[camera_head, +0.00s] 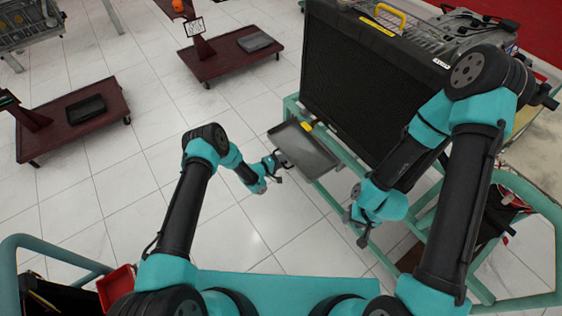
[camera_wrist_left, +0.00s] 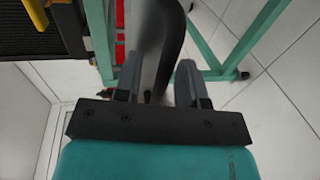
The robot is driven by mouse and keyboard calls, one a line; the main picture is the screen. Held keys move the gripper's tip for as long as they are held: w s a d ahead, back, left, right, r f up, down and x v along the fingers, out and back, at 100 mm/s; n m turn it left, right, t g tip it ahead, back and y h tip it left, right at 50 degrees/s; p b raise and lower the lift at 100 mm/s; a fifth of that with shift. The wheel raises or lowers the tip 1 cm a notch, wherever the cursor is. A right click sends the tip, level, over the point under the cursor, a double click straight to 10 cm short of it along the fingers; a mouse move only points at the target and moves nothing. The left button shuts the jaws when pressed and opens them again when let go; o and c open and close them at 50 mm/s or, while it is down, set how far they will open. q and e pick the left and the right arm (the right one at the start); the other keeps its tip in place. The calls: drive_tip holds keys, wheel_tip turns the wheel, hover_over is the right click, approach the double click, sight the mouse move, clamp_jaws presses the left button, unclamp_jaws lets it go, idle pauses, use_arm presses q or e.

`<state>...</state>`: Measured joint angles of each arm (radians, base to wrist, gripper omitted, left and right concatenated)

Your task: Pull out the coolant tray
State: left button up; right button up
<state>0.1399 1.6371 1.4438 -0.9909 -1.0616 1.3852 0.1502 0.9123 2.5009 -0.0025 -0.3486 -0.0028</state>
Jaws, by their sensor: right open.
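The coolant tray (camera_head: 308,150) is a flat grey tray at the lower left side of the black radiator, sticking out from the green stand. In the left wrist view the tray (camera_wrist_left: 165,40) shows edge-on as a dark grey strip. My left gripper (camera_head: 279,166) is at the tray's near left edge. In the wrist view its fingers (camera_wrist_left: 160,88) stand apart on either side of the tray edge, with a gap at the right finger; contact with the left finger is unclear. My right gripper (camera_head: 355,230) is open and empty, below and right of the tray.
The large black radiator (camera_head: 365,90) with a yellow handle stands on the green frame (camera_head: 330,198). Red-brown wheeled carts (camera_head: 222,62) stand at the back left. The tiled floor left of the tray is clear. A red bin (camera_head: 117,287) is at the lower left.

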use_arm(q)
drive_tip(key=v, duration=1.7)
drive_tip(key=shift+a, duration=0.2)
drive_tip(key=shift+s, duration=0.1)
drive_tip(key=s+a+r+m+g+y, duration=0.1)
drive_tip(key=s+r+m+g+y, duration=0.1)
drive_tip(key=s, duration=0.6)
drive_tip(key=s+a+r+m+g+y, duration=0.2)
drive_tip(key=s+r+g+y, duration=0.1)
drive_tip(key=s+r, duration=0.4)
drive_tip(key=s+a+r+m+g+y, duration=0.1)
drive_tip(key=s+a+r+g+y, duration=0.1)
drive_tip(key=s, duration=0.7)
wheel_tip(320, 180, up, 3)
drive_tip(key=shift+s+f+m+g+y, duration=0.2)
drive_tip(key=shift+m+g+y, duration=0.2)
drive_tip(key=shift+g+y, duration=0.4)
drive_tip(key=shift+o, duration=0.2)
drive_tip(key=shift+a, duration=0.2)
